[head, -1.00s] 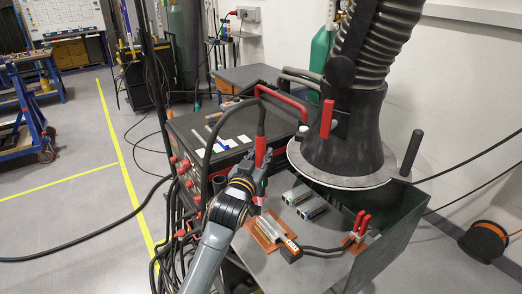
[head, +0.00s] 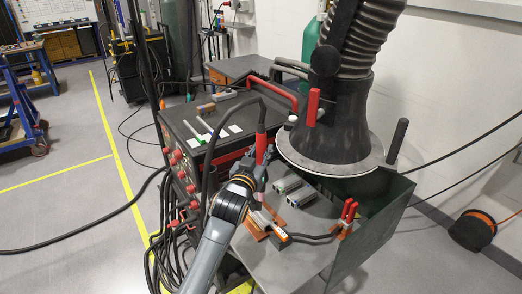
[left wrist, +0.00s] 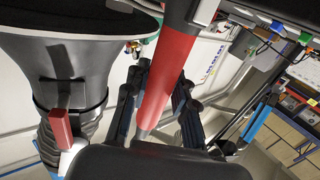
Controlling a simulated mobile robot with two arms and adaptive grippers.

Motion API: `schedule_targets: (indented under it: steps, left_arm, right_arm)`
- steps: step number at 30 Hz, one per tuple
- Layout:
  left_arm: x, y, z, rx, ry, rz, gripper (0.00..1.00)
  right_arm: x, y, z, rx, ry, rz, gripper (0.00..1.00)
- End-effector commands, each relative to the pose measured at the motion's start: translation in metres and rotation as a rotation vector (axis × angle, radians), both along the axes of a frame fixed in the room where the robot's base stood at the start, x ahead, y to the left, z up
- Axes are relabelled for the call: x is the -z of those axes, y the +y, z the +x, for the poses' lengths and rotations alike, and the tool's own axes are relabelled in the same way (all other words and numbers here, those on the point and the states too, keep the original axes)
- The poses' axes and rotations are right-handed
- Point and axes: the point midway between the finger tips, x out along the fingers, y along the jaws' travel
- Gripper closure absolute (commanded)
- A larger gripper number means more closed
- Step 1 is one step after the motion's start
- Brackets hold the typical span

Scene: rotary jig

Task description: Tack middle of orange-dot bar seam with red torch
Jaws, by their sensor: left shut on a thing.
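My left gripper (head: 256,172) is shut on the red torch (head: 263,148), which stands roughly upright above the bench. In the left wrist view the torch (left wrist: 168,75) runs between the dark fingers of my left gripper (left wrist: 155,105). A metal bar piece (head: 263,219) lies on a copper-coloured plate (head: 250,228) just in front of the gripper. The gripper partly covers its far end. More grey bars (head: 291,189) lie behind it to the right. I cannot make out an orange dot or the torch tip. My right gripper is not in view.
A fume hood (head: 333,130) with a wide rim hangs close to the right of the torch.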

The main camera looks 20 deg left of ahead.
Motion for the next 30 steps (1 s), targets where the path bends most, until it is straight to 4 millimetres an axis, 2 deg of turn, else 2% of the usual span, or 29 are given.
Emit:
schedule_targets:
  steps: [16,30]
  left_arm:
    - [0.041,0.0,0.0,0.0,-0.004,0.0,1.0]
    - [0.046,0.0,0.0,0.0,-0.005,0.0,1.0]
  right_arm:
    - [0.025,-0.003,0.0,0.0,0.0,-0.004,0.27]
    - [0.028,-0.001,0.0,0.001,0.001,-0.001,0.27]
